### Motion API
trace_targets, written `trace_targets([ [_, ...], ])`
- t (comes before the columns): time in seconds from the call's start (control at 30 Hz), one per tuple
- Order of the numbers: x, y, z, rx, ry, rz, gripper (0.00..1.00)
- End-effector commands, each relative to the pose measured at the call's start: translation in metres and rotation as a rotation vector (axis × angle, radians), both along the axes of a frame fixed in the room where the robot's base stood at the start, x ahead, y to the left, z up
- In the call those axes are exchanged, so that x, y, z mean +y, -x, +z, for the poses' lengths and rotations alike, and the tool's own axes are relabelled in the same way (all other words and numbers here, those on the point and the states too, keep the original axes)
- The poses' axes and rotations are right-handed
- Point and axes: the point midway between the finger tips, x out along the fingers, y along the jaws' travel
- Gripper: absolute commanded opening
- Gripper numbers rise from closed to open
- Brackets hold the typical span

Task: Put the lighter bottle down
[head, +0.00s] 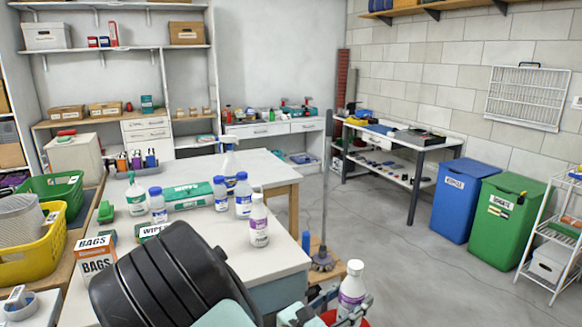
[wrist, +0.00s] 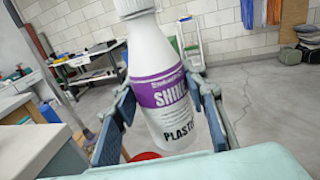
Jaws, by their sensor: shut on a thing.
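My gripper (wrist: 168,104) is shut on a white bottle (wrist: 166,62) with a purple label reading SHINE and PLASTIC. One finger is on each side of it. The bottle is nearly upright, and its top is cut off in the wrist view. In the head view the held bottle (head: 352,287) is at the bottom, right of the near table (head: 285,262), apart from the tabletop. My gripper (head: 338,308) is partly cut off there. A similar white bottle with a purple label (head: 259,222) stands near the table's right edge.
Several other bottles, a green box (head: 187,196) and an orange bags box (head: 97,258) stand on the table. A red object (wrist: 145,157) is below the held bottle. A mop (head: 323,258) stands beside the table. The tabletop's front right is clear.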

Motion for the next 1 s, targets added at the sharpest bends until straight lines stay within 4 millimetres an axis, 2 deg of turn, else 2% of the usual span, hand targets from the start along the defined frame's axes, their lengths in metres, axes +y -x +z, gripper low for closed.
trace_targets([
  [0.03,0.000,0.000,0.009,0.000,0.001,0.000,0.21],
  [0.17,0.001,-0.001,0.019,0.000,0.002,0.002,0.21],
  [1.0,0.001,-0.001,0.116,0.001,0.002,0.003,0.21],
])
